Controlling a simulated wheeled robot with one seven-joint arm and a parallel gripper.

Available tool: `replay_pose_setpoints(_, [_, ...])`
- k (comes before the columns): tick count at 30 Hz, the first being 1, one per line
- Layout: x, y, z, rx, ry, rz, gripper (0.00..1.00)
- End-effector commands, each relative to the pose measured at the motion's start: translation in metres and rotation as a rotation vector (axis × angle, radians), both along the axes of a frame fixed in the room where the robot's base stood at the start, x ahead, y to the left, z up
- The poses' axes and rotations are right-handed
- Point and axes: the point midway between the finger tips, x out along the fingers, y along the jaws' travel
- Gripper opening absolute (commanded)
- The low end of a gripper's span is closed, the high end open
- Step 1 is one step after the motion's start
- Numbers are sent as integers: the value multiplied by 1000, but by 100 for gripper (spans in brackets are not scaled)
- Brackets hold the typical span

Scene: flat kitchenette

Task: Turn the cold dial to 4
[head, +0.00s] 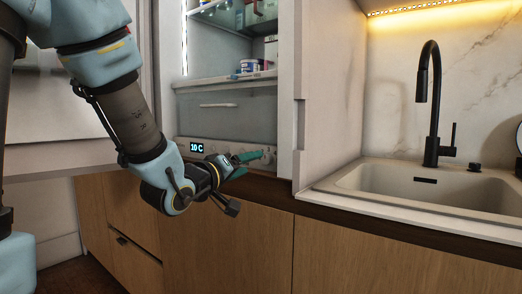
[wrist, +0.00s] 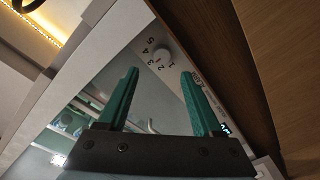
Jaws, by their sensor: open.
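The cold dial (wrist: 162,57) is a small round pale knob on the fridge's lower control panel, with the numbers 1 to 5 printed around it in the wrist view. Which number it points to is too small to tell. In the head view the dial (head: 268,157) sits at the right end of the panel, just past my fingertips. My gripper (wrist: 160,73) is open and empty, its two green fingers pointing at the panel with the dial between and beyond their tips. In the head view my gripper (head: 252,163) is close to the panel. I cannot tell whether it touches.
A lit display (head: 197,147) on the panel reads 10 C. The fridge is open, with shelves of goods (head: 250,68) above a drawer (head: 220,105). A white door edge (head: 300,120) stands just right of the dial. A sink (head: 425,185) and black faucet (head: 430,100) are farther right.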

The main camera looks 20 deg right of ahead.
Motion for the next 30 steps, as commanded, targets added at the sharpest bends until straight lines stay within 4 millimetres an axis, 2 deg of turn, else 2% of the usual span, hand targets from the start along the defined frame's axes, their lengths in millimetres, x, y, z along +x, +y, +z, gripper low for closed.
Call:
replay_pose_setpoints(2, [2,-2,6,-1,5,-2,67])
replay_pose_setpoints(19, [5,-11,3,12,1,19,67])
replay_pose_setpoints(24, [23,-36,-2,10,-4,19,67])
replay_pose_setpoints(30, [34,-51,-2,10,-4,21,67])
